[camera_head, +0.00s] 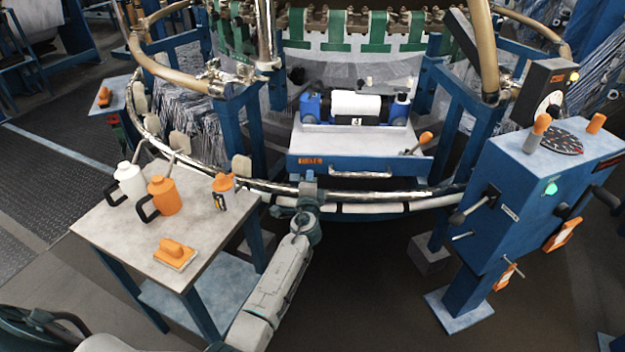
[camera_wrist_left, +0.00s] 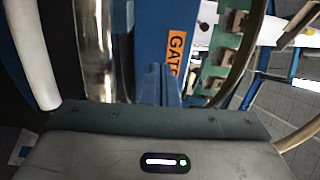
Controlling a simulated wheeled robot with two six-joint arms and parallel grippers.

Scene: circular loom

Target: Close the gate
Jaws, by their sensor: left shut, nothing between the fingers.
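The gate is a blue panel (camera_head: 400,166) with an orange label and a silver handle (camera_head: 360,174), at the front of the loom. In the left wrist view its blue face (camera_wrist_left: 162,30) shows close, with part of an orange label reading "GAT" (camera_wrist_left: 177,47). My left gripper (camera_head: 308,188) is at the curved chrome rail (camera_head: 270,187), below and in front of the label. Its fingers (camera_wrist_left: 160,84) are together with nothing between them. I cannot tell whether they touch the rail or panel. My right gripper is not in view.
A grey table (camera_head: 110,228) at the left holds a white can (camera_head: 131,181), an orange can (camera_head: 164,196) and an orange-handled block (camera_head: 174,252). A blue control box (camera_head: 510,190) with levers stands at the right. A white roll (camera_head: 356,105) sits above the gate panel.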

